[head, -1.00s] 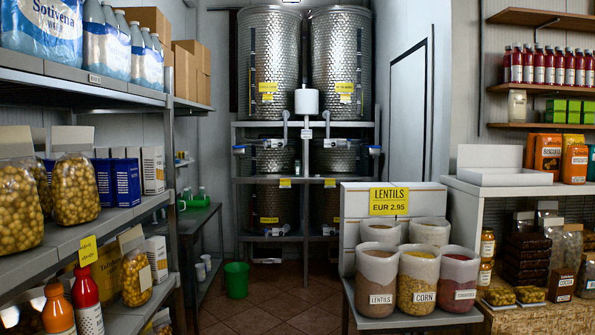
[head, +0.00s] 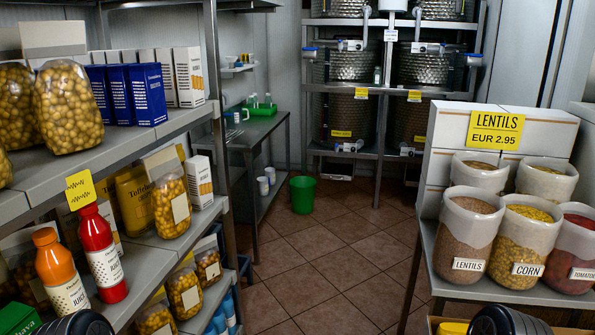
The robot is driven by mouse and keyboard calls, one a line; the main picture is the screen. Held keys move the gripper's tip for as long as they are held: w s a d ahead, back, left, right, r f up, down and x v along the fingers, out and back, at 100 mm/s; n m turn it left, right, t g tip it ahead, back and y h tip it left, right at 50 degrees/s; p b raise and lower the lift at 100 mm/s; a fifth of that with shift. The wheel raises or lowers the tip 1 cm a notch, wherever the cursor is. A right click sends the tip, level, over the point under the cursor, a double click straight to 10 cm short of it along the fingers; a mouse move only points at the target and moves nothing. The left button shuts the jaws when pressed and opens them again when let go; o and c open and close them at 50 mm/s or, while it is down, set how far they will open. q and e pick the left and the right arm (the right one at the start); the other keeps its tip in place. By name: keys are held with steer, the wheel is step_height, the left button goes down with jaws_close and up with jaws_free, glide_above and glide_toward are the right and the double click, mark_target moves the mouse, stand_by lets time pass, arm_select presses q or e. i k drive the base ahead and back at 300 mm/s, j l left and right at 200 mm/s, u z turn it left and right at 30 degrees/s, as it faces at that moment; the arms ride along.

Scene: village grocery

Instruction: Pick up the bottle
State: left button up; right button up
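Two juice bottles stand upright on the left middle shelf: a red bottle (head: 103,255) with a red cap and an orange bottle (head: 60,272) with an orange cap, both with pale labels. They are side by side, the red one further right. Small green-tinted bottles (head: 262,101) stand in a green tray on the back table. The task does not say which bottle. Neither gripper shows. Only dark rounded parts, likely of my arms, show at the bottom edge, one at the left below the juice bottles and one at the right.
A yellow price tag (head: 80,190) rises at the shelf edge just above the red bottle. Jars (head: 171,205) and cartons (head: 198,182) stand further back. A stand with grain sacks (head: 467,240) is on the right. The tiled aisle (head: 330,255) is clear up to a green bucket (head: 302,195).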

mark_target(377, 74)
steer(key=i+z, duration=0.1)
steer(key=i, duration=0.5)
steer(key=i+z, duration=0.1)
steer(key=i, duration=0.5)
steer(key=i+j+z, duration=0.1)
steer(key=i, duration=0.45)
steer(key=i+j+z, duration=0.1)
steer(key=i, duration=0.5)
steer(key=i+j, duration=0.15)
steer(key=i, duration=0.35)
steer(key=i+j, duration=0.15)
steer(key=i, duration=0.4)
steer(key=i+j, duration=0.15)
steer(key=i, duration=0.35)
steer(key=i+j, duration=0.15)
steer(key=i, duration=0.4)
steer(key=z, duration=0.05)
